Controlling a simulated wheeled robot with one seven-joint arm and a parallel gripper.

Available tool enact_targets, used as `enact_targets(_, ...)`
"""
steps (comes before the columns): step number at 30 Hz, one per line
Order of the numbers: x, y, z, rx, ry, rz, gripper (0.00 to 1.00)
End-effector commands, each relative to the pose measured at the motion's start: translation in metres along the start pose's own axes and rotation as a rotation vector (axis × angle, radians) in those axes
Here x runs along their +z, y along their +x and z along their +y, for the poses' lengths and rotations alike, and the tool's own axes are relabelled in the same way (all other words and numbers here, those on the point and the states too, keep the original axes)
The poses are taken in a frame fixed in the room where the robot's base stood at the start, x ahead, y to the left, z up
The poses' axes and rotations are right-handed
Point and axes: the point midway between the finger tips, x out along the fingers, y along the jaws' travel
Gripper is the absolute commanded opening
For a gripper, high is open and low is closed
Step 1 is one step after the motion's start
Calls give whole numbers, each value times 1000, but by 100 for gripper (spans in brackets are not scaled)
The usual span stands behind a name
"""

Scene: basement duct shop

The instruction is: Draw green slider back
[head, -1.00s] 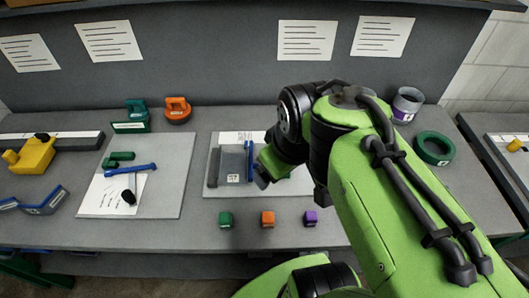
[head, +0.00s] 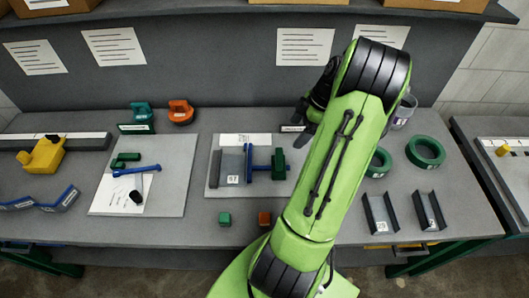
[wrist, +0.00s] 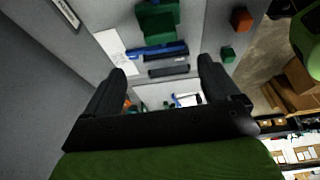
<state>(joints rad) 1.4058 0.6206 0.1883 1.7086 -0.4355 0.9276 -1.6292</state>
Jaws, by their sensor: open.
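The green slider (head: 279,163) stands at the right end of a small fixture on a grey board (head: 214,187), beside a blue bar and a grey plate marked with a label (head: 233,165). In the wrist view the green slider (wrist: 157,22) is near the top, beyond the fingertips, with the blue bar (wrist: 155,50) nearer. My gripper (wrist: 161,68) is open, with nothing between its fingers. In the head view my gripper (head: 309,112) is up and to the right of the slider, apart from it, and partly hidden by my arm.
A green cube (head: 225,219) and an orange cube (head: 265,218) sit in front of the board. Green rings (head: 426,152) and dark channel pieces (head: 429,211) lie to the right. A second board with a blue tool (head: 136,170) lies to the left.

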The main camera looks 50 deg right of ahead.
Motion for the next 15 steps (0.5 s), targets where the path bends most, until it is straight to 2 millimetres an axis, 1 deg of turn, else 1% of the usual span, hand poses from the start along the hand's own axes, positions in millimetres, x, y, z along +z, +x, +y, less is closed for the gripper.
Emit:
enact_targets(1,-1,11,-1,-7,-1,2,89)
enact_targets(5,-1,42,-2,-9,0,2,89)
enact_targets(12,-1,103,-3,-10,1,1,89)
enact_targets(15,-1,125,-2,-8,2,0,89)
